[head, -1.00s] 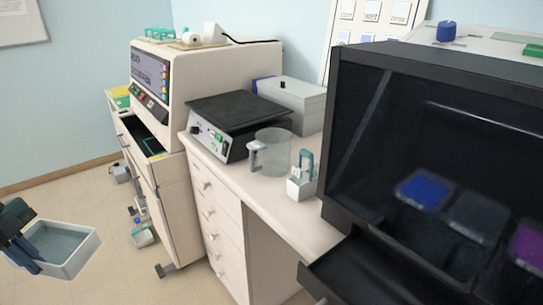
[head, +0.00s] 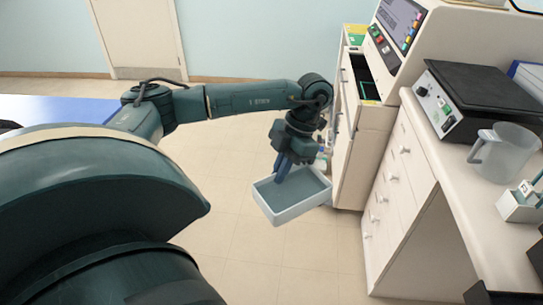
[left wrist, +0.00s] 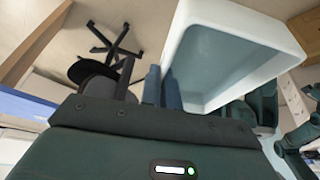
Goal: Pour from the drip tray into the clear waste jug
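The drip tray (head: 291,212) is a white rectangular tray with a grey-blue inside, held over open floor left of the counter. It also shows large in the left wrist view (left wrist: 278,38). My left gripper (head: 282,174) is shut on a wall of the tray; its blue fingers (left wrist: 162,88) straddle that wall. I cannot tell how much liquid is inside. The clear waste jug (head: 508,152) stands upright on the counter at the right, handle toward the left, well apart from the tray. My right gripper is not in view.
The counter (head: 440,165) has drawers with knobs below. A black-topped hotplate device (head: 480,98) stands behind the jug, and a small white holder (head: 518,207) in front of it. A cabinet with an open drawer stands beyond. The floor (head: 240,240) around the tray is clear.

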